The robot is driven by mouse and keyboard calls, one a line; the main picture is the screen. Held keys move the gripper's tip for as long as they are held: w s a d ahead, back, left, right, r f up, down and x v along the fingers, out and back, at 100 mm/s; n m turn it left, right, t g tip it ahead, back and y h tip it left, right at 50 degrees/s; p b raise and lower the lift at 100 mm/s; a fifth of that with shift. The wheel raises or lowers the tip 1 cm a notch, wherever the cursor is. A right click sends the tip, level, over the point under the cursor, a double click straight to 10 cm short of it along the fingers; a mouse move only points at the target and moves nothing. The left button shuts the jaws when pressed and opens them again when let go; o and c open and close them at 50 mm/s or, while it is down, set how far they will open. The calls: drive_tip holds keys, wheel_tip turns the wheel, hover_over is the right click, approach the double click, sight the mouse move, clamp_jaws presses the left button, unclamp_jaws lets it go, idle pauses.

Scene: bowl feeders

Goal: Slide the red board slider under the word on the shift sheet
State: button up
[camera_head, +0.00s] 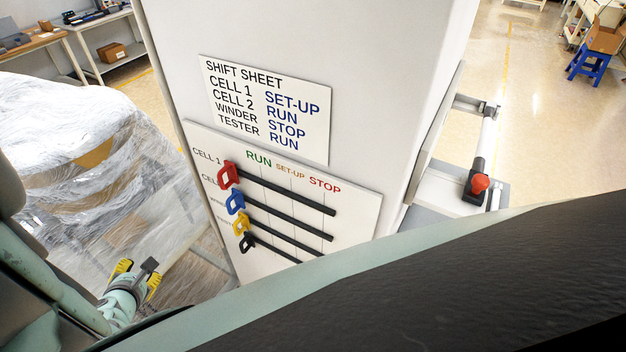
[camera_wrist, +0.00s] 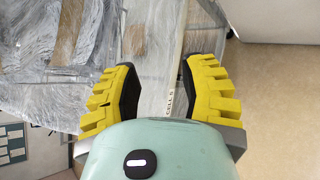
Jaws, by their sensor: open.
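The shift sheet (camera_head: 266,108) is a white sign high on a pale cabinet face; its CELL 1 line reads SET-UP. Below it is the white board (camera_head: 350,215) with headings RUN, SET-UP and STOP over several black tracks. The red slider (camera_head: 228,175) sits at the left end of the top track, in the CELL 1 row, left of the RUN heading. My gripper (camera_head: 137,276) is low at the left, well apart from the board and below the slider. In the wrist view my gripper (camera_wrist: 157,78) has its yellow-backed fingers spread, with nothing between them.
Blue (camera_head: 235,202), yellow (camera_head: 241,223) and black (camera_head: 246,243) sliders sit close below the red one, at their tracks' left ends. A film-wrapped load (camera_head: 85,170) stands left of the cabinet. A red button (camera_head: 480,183) is at the right.

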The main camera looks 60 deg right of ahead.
drive_tip(key=s+d+r+n+g+h+b, duration=0.1)
drive_tip(key=s+d+r+g+h, duration=0.15)
drive_tip(key=d+h, duration=0.35)
drive_tip(key=g+h+b, duration=0.1)
drive_tip(key=h, duration=0.4)
approach(220, 182)
drive_tip(key=b+x, duration=0.3)
drive_tip(key=x, duration=0.7)
drive_tip(key=shift+w+d+f, duration=0.1)
drive_tip(key=shift+d, duration=0.25)
drive_tip(key=shift+c, duration=0.2)
drive_tip(key=shift+a, duration=0.1)
clamp_jaws()
